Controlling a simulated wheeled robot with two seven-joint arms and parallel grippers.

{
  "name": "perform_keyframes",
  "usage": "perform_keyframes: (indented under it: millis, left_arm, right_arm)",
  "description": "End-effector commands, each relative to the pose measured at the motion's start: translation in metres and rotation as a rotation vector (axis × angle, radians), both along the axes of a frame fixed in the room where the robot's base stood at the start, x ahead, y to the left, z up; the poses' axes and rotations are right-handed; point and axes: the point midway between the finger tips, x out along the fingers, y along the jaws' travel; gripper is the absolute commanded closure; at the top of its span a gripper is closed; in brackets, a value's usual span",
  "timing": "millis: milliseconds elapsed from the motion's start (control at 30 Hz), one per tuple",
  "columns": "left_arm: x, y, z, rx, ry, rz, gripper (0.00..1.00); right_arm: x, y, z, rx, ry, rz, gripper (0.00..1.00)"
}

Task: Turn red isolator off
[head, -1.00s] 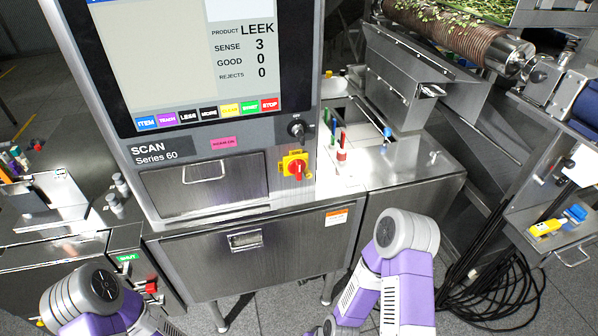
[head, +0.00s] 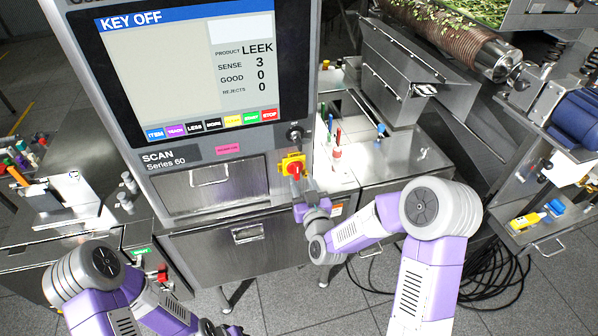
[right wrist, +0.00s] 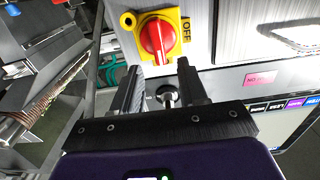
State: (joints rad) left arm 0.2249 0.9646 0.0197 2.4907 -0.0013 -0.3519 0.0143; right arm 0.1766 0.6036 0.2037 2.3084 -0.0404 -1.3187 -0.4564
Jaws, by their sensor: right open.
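The red isolator (head: 293,168) is a red rotary handle on a yellow plate, on the lower right of the scanner's front. In the right wrist view the red handle (right wrist: 157,40) has its ridge running roughly up and down, and "OFF" is printed on the plate to its right. My right gripper (head: 302,188) is just in front of and below the isolator in the head view, apart from it as far as I can tell. Its two dark fingers (right wrist: 163,80) are open and empty. My left arm's end is at the bottom edge, mostly cut off.
A key switch (head: 294,133) sits above the isolator; it shows behind the fingers in the right wrist view (right wrist: 167,96). The scanner screen (head: 190,75) reads "KEY OFF". Pens (head: 335,138) stand on the steel surface to the right. A drawer (head: 210,185) is left of the isolator.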

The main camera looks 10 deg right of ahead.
Motion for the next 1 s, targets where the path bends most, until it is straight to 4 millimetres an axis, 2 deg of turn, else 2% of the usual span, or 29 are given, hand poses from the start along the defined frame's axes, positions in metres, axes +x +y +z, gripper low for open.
perform_keyframes:
  millis: [100,300,667,933,1000]
  left_arm:
    - [0.0,0.0,0.004,0.0,0.0,0.0,0.57]
    - [0.0,0.0,0.007,0.0,0.0,0.0,0.57]
    - [0.0,0.0,0.007,0.0,0.0,0.0,0.57]
    - [0.0,0.0,0.007,0.0,0.0,0.0,0.57]
    - [0.0,0.0,0.007,0.0,0.0,0.0,0.57]
  right_arm:
    - [0.018,0.001,0.0,0.002,0.001,0.0,0.57]
    - [0.038,0.001,0.0,0.002,0.002,0.0,0.57]
    - [0.043,0.002,-0.001,0.001,0.003,0.001,0.57]
    - [0.043,0.002,-0.001,0.001,0.003,0.001,0.99]
    - [0.043,0.002,-0.001,0.001,0.003,0.001,1.0]
